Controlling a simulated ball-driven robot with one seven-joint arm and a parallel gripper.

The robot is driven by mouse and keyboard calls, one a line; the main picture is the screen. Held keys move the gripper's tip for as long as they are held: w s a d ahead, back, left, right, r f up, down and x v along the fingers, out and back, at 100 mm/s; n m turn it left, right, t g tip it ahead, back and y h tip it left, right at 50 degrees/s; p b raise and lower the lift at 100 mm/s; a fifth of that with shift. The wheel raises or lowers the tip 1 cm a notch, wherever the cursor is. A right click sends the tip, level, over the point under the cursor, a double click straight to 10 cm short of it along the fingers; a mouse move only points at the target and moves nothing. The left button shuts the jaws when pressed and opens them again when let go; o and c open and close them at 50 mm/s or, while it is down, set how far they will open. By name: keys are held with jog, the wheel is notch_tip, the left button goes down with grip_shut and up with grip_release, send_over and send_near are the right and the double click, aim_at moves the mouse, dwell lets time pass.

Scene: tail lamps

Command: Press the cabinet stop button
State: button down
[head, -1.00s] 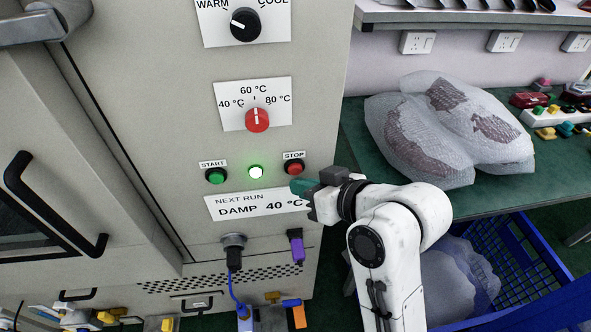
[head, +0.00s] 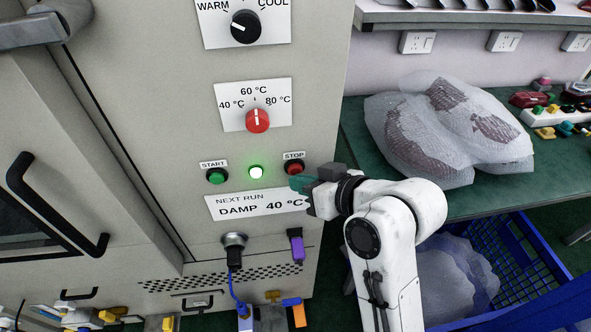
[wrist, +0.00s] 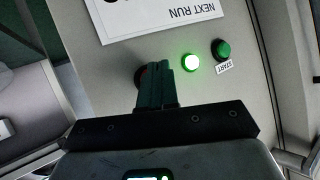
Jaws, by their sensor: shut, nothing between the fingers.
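The red stop button (head: 294,168) sits on the cabinet front (head: 150,110) under a STOP label, to the right of the lit lamp. My gripper (head: 295,181) is shut, its green fingers pointing at the cabinet just at the lower edge of the button. In the wrist view the shut fingers (wrist: 156,70) cover most of the stop button (wrist: 139,76); only its dark left edge shows. Whether the fingertips touch the button I cannot tell.
The green start button (head: 216,176) and the lit green lamp (head: 256,172) are to the left. A card reading DAMP 40 °C (head: 255,205) is just below. A bench (head: 480,192) with wrapped parts (head: 450,130) and a blue crate (head: 540,262) stand right.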

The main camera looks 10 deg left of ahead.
jog(key=shift+w+a, duration=0.15)
jog(key=shift+w, duration=0.25)
dwell(0.4)
dwell(0.4)
jog(key=shift+s+d+p, duration=0.25)
jog(key=shift+s+p, duration=0.25)
jog(key=shift+s, duration=0.35)
jog(key=shift+s+d+p, duration=0.25)
jog(key=shift+s+p, duration=0.05)
jog(key=shift+s, duration=0.5)
jog(key=shift+s+d+p, duration=0.2)
jog(key=shift+s+p, duration=0.15)
jog(key=shift+s, duration=0.5)
jog(key=shift+s+d+p, duration=0.25)
jog(key=shift+s+p, duration=0.05)
jog(key=shift+s, duration=0.5)
